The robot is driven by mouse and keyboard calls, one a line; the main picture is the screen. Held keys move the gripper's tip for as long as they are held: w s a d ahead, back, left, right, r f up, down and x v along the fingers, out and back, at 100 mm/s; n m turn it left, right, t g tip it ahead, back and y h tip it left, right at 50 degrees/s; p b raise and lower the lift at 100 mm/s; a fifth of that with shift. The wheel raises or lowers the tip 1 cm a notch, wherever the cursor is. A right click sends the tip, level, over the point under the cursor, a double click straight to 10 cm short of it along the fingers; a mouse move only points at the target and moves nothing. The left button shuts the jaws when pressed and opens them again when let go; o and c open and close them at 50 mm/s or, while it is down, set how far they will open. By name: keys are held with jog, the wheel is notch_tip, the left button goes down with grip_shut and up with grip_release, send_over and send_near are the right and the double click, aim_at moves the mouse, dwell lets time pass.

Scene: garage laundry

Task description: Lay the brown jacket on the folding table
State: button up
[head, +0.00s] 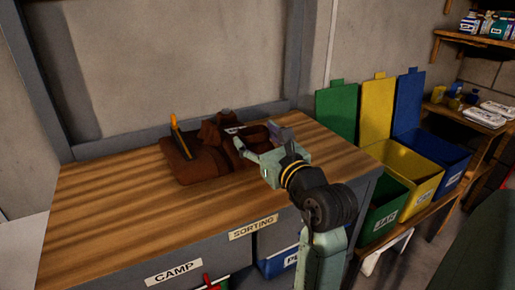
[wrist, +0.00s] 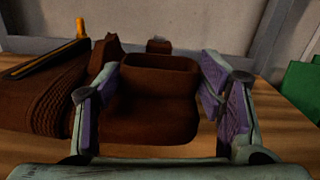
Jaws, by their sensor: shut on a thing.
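A brown bundle, which looks like the brown jacket (head: 200,165), lies on the wooden counter. In the wrist view a ribbed brown part (wrist: 40,105) is at left and a smooth, pouch-like brown part (wrist: 155,100) is between my fingers. I cannot tell whether these are one piece. My gripper (head: 262,148) is at the right end of the bundle, shut on the brown part there. It also shows in the wrist view (wrist: 160,100). I cannot make out a folding table for certain.
An orange-handled tool (head: 178,135) stands or lies on the bundle's left part. The wooden counter (head: 100,215) is bare at left and in front. Green (head: 382,213), yellow (head: 408,170) and blue (head: 438,155) bins stand at right. A wall is behind.

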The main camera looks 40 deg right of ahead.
aim_at(258, 152)
jog(key=shift+f, duration=1.65)
jog(key=o, duration=1.9)
